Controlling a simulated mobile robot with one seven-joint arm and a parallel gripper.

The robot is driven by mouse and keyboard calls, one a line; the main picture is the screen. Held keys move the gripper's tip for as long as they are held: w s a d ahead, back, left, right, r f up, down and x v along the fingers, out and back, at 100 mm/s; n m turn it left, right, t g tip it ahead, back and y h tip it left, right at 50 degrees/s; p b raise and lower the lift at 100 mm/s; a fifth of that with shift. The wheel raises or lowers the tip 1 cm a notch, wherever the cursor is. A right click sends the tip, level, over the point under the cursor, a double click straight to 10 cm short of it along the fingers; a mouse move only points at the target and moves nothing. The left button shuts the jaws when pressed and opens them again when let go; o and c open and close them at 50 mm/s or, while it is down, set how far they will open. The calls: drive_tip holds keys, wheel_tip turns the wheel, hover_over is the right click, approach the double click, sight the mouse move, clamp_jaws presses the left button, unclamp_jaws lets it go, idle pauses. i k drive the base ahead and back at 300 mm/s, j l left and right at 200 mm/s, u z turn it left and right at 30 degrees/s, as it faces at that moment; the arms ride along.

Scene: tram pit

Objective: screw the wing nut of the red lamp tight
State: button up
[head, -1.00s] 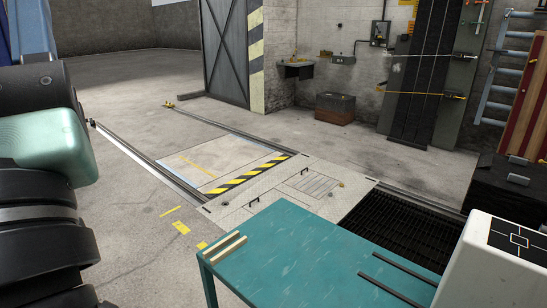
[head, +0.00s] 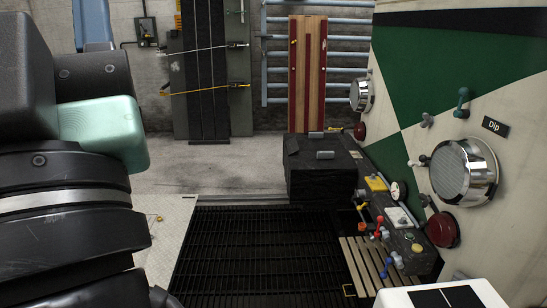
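A dark red round lamp (head: 442,230) is on the cream and green panel at the right of the head view, below a large chrome headlamp (head: 464,171). A second, smaller red lamp (head: 360,131) shows farther back, below a smaller chrome headlamp (head: 361,95). A small dark fitting (head: 426,201) sits beside the nearer red lamp; I cannot tell if it is a wing nut. Grey wing-shaped pieces (head: 427,120) are higher on the panel. My gripper is not in view; only my arm's links show at the left.
A dark bench (head: 407,232) with coloured knobs and tools runs below the panel. A black box (head: 319,167) stands behind it. A wooden slatted grid (head: 362,266) and dark grating (head: 257,250) cover the floor. A "Dip" sign (head: 494,126) and teal handle (head: 462,102) are on the panel.

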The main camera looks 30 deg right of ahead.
sight(426, 200)
drive_tip(key=i+l+z, duration=0.2)
drive_tip(key=i+z, duration=0.2)
drive_tip(key=i, duration=0.35)
drive_tip(key=i+z, duration=0.45)
drive_tip(key=i, duration=0.35)
drive_tip(key=i+z, duration=0.45)
drive_tip(key=i+j+z, duration=0.25)
drive_tip(key=z, duration=0.15)
drive_tip(key=i+j+z, duration=0.65)
drive_tip(key=z, duration=0.15)
drive_tip(key=i+j+z, duration=0.2)
drive_tip(key=z, duration=0.15)
drive_tip(key=i+j+z, duration=0.15)
drive_tip(key=j+z, duration=0.25)
drive_tip(key=l, duration=0.1)
